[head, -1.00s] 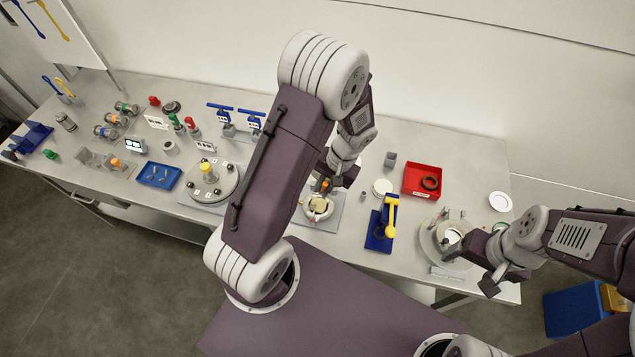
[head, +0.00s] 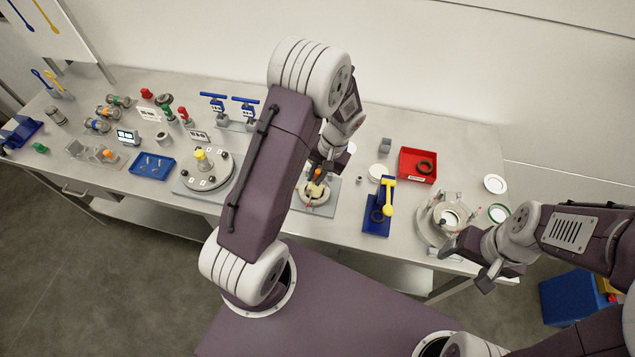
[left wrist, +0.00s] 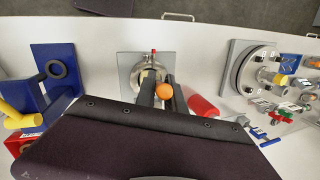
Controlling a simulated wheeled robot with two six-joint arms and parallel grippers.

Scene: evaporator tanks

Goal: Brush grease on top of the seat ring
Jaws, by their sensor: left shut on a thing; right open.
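My left gripper (head: 318,174) is shut on an orange-ended tool (head: 319,173), which looks like the brush. Its orange end also shows between the fingers in the left wrist view (left wrist: 165,90). The gripper is over a round fixture with a cream-coloured part (head: 315,194) on a grey plate; the plate also shows in the left wrist view (left wrist: 127,63). The brush tip is hidden, so I cannot tell whether it touches anything. I cannot make out the seat ring for certain. My right gripper (head: 474,264) is open and empty, in front of the right-hand round fixture (head: 428,226).
A blue stand with a yellow tool (head: 388,198) and a red bin with a dark ring (head: 405,168) stand right of the left gripper. A bolted round flange (head: 222,180) and a blue tray (head: 152,165) lie to its left. Pale rings (head: 495,184) lie at the far right.

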